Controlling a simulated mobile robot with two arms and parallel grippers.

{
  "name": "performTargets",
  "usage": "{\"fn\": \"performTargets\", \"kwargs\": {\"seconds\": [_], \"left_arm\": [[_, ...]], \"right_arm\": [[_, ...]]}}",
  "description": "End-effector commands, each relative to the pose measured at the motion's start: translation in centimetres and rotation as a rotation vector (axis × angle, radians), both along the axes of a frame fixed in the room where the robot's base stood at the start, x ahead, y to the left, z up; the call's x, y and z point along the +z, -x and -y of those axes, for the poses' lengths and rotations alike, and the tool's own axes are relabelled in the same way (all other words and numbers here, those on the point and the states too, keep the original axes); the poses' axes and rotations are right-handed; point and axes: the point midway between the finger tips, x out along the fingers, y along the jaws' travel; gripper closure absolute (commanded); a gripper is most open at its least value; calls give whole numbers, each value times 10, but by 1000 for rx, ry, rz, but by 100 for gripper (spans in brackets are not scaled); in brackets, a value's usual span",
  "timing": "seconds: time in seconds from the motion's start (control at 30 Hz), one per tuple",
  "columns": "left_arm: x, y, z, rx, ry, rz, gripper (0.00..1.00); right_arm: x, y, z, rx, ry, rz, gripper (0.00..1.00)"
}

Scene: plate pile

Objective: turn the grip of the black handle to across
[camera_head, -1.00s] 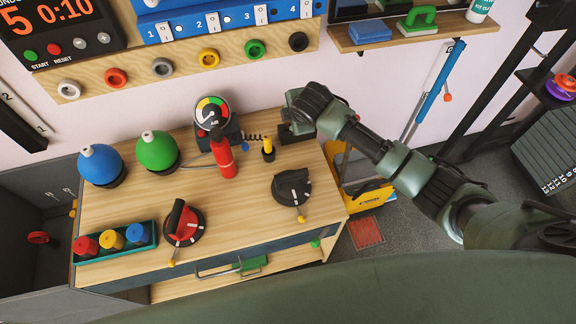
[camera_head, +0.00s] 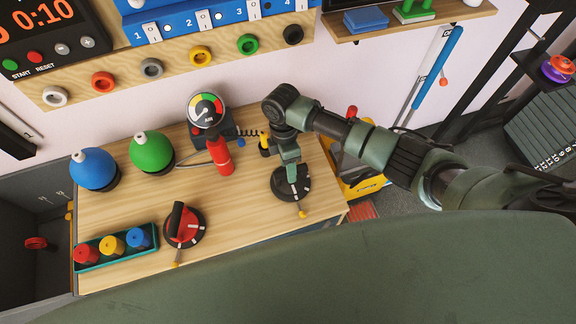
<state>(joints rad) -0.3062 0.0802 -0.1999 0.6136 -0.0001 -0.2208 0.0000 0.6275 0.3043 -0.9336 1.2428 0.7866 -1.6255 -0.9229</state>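The black handle (camera_head: 279,184) is a round black rotary switch on the wooden bench top, with pale marks and a small yellow-tipped lever at its front. My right gripper (camera_head: 292,178) points down at it from above, and its fingers overlap the middle of the handle. The gripper hides most of the raised grip, so I cannot tell how the grip is turned or whether the fingers are closed on it. My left gripper is not in view.
A red-and-black handle (camera_head: 183,226) stands to the left on the bench. Behind are a red air nozzle (camera_head: 220,156), a gauge (camera_head: 207,110), a green ball (camera_head: 152,151) and a blue ball (camera_head: 94,169). A tray (camera_head: 116,259) of coloured pieces sits front left.

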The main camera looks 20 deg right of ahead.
Motion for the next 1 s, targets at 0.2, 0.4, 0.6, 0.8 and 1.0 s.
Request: {"fn": "performTargets", "kwargs": {"seconds": [0.2, 0.4, 0.6, 0.8, 1.0], "left_arm": [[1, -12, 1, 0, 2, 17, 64], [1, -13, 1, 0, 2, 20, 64], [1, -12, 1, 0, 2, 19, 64], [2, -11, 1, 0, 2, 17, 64], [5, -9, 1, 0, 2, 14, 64]], "right_arm": [[-6, 1, 0, 0, 0, 0, 53], [-6, 1, 0, 0, 0, 0, 73], [-5, 1, 0, 0, 0, 0, 100], [-5, 1, 0, 18, -1, 0, 100], [-4, 1, -1, 100, -1, 1, 100]]}}
